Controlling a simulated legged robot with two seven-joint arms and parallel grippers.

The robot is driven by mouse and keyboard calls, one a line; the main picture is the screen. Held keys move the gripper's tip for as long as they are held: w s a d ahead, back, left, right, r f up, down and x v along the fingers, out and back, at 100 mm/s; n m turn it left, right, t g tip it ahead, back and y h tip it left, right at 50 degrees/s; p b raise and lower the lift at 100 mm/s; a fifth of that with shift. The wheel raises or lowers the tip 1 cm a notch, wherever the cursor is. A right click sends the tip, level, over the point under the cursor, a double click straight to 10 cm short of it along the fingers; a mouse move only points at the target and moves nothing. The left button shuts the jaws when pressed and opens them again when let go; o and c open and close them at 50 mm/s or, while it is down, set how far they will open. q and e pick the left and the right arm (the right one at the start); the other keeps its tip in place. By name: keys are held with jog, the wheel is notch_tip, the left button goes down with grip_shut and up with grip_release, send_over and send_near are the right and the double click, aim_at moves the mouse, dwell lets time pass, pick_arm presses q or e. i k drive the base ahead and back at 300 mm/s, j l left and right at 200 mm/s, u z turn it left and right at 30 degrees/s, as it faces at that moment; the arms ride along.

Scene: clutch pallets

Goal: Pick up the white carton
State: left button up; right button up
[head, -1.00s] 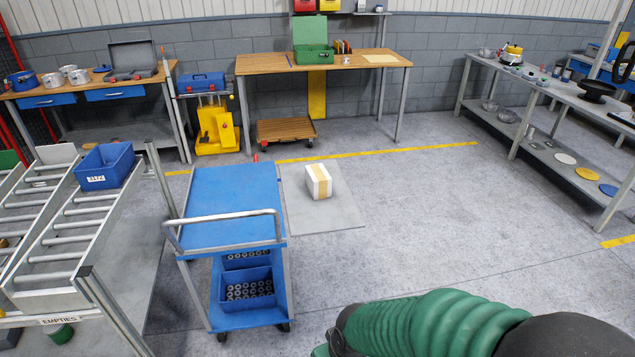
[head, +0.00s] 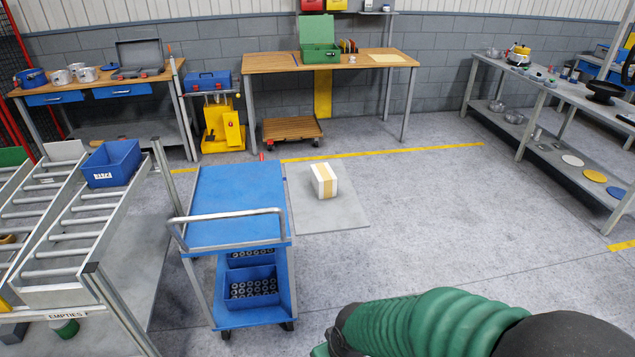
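The white carton (head: 324,181) is a small box with a tan tape band over its top and front. It rests on a grey mat (head: 342,217) on the floor, just right of the blue cart, apart from me and well ahead. My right arm, in a green ribbed sleeve, enters at the bottom right. Its gripper is not clearly visible at the frame's lower edge. My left arm and gripper are outside the view.
A blue cart (head: 236,202) with bins on its lower shelf stands in front, left of the carton. A roller rack (head: 75,222) is at left. A wooden workbench (head: 270,64) stands behind, a grey shelf table (head: 570,97) at right. Floor right of the mat is clear.

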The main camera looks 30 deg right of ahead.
aim_at(323, 181)
jog(key=i+l+u, duration=0.1)
jog(key=l+u, duration=0.15)
jog(key=u, duration=0.2)
jog(key=i+l+u, duration=0.1)
jog(key=l+u, duration=0.2)
jog(key=u, duration=0.15)
jog(key=l+u, duration=0.55)
jog(key=l, duration=0.7)
jog(key=l+u, duration=0.15)
jog(key=l, duration=0.75)
jog(key=l+u, duration=0.15)
jog(key=l, duration=0.75)
jog(key=l+u, duration=0.2)
jog(key=l, duration=0.65)
jog(key=k+l, duration=0.2)
jog(key=l, duration=0.25)
